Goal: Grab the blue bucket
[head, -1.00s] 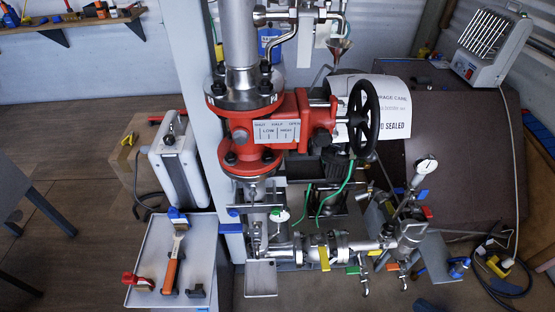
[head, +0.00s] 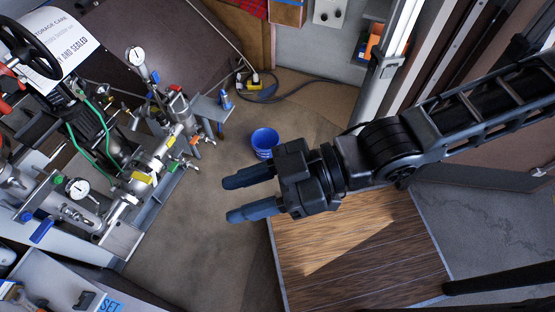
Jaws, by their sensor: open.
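The blue bucket (head: 265,138) stands upright on the brown floor in the head view, in the middle of the picture. Its lower right part is close to my gripper's outline and may be partly hidden by it. My gripper (head: 238,199) is open and empty, with its two dark blue fingers pointing left. In the picture the fingers lie below and slightly left of the bucket, apart from it. The gripper appears to be held above the floor, nearer to the camera than the bucket.
Pipes and valves with gauges (head: 137,57) and a black handwheel (head: 32,45) fill the left side. A wooden platform (head: 350,255) lies below my arm. A cable (head: 290,91) lies on the floor behind the bucket. Bare floor (head: 205,225) is free between the pipes and the platform.

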